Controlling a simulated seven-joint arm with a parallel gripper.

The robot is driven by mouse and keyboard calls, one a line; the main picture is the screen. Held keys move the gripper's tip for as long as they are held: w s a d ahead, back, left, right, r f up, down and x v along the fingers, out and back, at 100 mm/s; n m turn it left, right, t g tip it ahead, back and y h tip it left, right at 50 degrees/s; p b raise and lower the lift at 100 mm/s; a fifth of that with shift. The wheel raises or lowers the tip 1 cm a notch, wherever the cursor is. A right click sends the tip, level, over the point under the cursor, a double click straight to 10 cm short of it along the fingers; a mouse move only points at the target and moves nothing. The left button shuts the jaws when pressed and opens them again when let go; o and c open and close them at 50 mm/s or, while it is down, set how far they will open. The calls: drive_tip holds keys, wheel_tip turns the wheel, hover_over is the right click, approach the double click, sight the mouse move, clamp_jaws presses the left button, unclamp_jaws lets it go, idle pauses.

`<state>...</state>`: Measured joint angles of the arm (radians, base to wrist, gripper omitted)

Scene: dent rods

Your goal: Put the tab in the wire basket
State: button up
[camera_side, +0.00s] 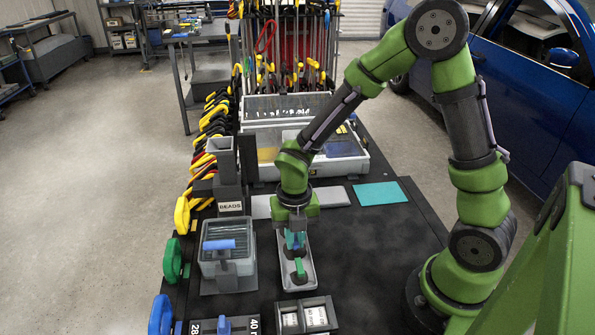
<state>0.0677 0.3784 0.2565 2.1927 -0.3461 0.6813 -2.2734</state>
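My gripper (295,241) points straight down over a narrow light-grey tray (309,277) in the middle of the bench. Blue-teal shows between or at its fingertips; I cannot tell whether that is a tab or part of the fingers. A green tab (300,267) stands on a dark base in the tray, just in front of the gripper. Left of the tray is a grey, see-through-walled container (209,268) with a blue bar (219,244) across its top. It looks like the basket's place, but its mesh is too small to make out.
A grey column marked BEADS (229,187) stands behind the container. A box with white cards (318,316) and another marked 40 (253,325) sit at the front edge. Clamps line the left edge. A teal mat (380,193) lies at right, with clear bench in front.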

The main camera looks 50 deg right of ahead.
sight(295, 238)
drive_tip(key=shift+f, duration=0.1)
clamp_jaws()
drive_tip(key=shift+r, duration=3.6)
drive_tip(key=s+a+r, duration=0.3)
drive_tip(key=a, duration=0.2)
drive_tip(key=shift+m, duration=0.3)
drive_tip(key=w+a, duration=0.1)
drive_tip(key=w, duration=0.3)
drive_tip(key=w+a+f, duration=0.1)
drive_tip(key=w+a, duration=0.1)
drive_tip(key=w, duration=0.3)
drive_tip(key=w+a, duration=0.1)
drive_tip(key=w, duration=0.3)
drive_tip(key=shift+w+a+f, duration=0.2)
drive_tip(key=shift+a+f, duration=0.1)
drive_tip(key=shift+a, duration=0.1)
drive_tip(key=shift+w+a, duration=0.1)
drive_tip(key=shift+w, duration=0.2)
drive_tip(key=shift+s+f, duration=0.1)
drive_tip(key=shift+f, duration=1.65)
drive_tip(key=shift+f, duration=0.15)
